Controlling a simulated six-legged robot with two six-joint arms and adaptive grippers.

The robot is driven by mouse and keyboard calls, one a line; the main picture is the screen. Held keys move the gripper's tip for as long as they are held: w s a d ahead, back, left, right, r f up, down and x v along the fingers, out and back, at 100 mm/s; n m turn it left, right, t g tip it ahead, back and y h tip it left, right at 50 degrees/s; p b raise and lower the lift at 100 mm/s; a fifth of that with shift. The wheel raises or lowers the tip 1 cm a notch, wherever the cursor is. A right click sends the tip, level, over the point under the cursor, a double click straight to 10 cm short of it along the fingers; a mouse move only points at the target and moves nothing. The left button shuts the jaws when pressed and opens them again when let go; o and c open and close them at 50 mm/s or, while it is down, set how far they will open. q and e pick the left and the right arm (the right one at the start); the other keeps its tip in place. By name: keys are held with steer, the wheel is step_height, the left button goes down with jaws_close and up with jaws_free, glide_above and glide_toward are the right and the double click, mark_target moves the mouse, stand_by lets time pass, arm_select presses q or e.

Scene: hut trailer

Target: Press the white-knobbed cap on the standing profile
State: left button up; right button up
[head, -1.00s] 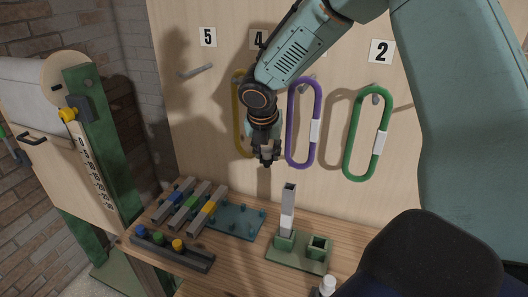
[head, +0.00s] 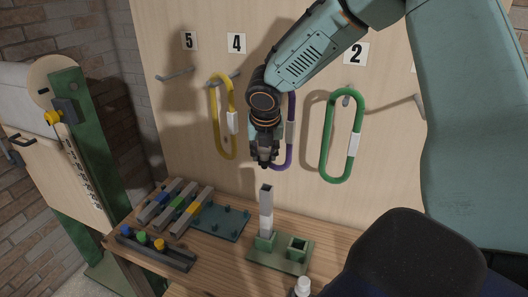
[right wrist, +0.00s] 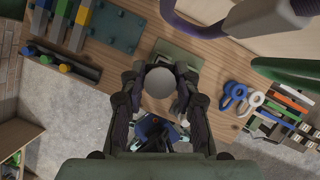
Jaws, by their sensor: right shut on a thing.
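My right gripper (head: 264,163) hangs above the standing profile (head: 267,208), its tips a little over the profile's top with a gap between. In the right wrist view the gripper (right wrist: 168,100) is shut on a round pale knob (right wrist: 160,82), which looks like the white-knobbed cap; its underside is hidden. The profile is a grey upright square tube with a white band, standing in a socket of the green base (head: 290,264). An empty square socket (head: 298,246) is beside it. The knob and fingers hide the profile in the wrist view. My left gripper is not in view.
A dark rack (head: 150,250) holds blue, green and yellow knobs. Banded grey bars (head: 177,205) lie by a blue-green pegged plate (head: 222,222). Yellow (head: 217,110), purple (head: 291,135) and green (head: 329,140) loops hang behind. A white-topped thing (head: 303,284) stands in front.

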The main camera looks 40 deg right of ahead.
steer(key=shift+w+f, duration=0.15)
steer(key=shift+s+d+n, duration=0.25)
steer(key=shift+d+n, duration=0.1)
steer(key=shift+n, duration=0.15)
steer(key=shift+a, duration=0.15)
steer(key=shift+f, duration=0.1)
